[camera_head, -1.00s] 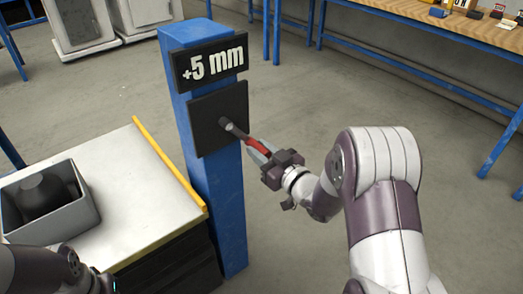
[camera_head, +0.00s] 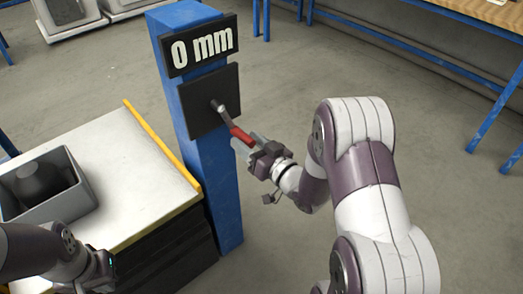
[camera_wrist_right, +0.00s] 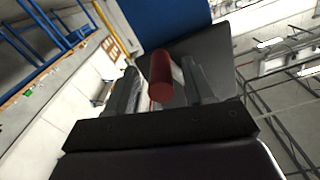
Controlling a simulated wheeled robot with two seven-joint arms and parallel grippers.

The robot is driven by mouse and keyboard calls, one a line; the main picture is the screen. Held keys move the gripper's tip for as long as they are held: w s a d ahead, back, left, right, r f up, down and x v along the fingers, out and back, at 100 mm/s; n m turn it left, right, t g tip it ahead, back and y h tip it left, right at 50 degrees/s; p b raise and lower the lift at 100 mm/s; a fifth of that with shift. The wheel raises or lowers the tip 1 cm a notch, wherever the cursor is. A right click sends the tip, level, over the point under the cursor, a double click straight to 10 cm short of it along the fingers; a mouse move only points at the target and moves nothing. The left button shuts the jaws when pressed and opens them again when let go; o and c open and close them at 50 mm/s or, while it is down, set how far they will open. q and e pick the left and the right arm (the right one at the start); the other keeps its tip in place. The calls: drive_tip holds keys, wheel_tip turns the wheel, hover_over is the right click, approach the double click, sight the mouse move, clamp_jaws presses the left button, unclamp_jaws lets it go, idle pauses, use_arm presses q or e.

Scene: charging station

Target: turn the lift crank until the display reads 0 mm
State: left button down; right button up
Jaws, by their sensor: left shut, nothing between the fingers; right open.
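The display (camera_head: 203,46) on the blue post reads 0 mm. Below it, the lift crank is mounted on a black plate (camera_head: 200,92). Its grey arm (camera_head: 219,107) slants down to the right and ends in a red handle (camera_head: 241,135). My right gripper (camera_head: 255,146) is at the handle. In the right wrist view, the red handle (camera_wrist_right: 161,77) stands between the two fingers of that open gripper (camera_wrist_right: 163,88). My left gripper (camera_head: 104,270) is low at the left, near the table's front edge, away from the crank; its fingertips are hard to make out.
A white-topped table (camera_head: 123,180) with a yellow edge strip (camera_head: 160,143) stands left of the blue post (camera_head: 220,190). A grey bin (camera_head: 74,208) holding a dark round object (camera_head: 40,180) sits on it. Open floor lies right of my right arm.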

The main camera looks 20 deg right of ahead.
drive_tip(key=p+v, duration=0.2)
drive_tip(key=v, duration=0.9)
drive_tip(key=shift+s, duration=0.2)
drive_tip(key=shift+d, duration=0.1)
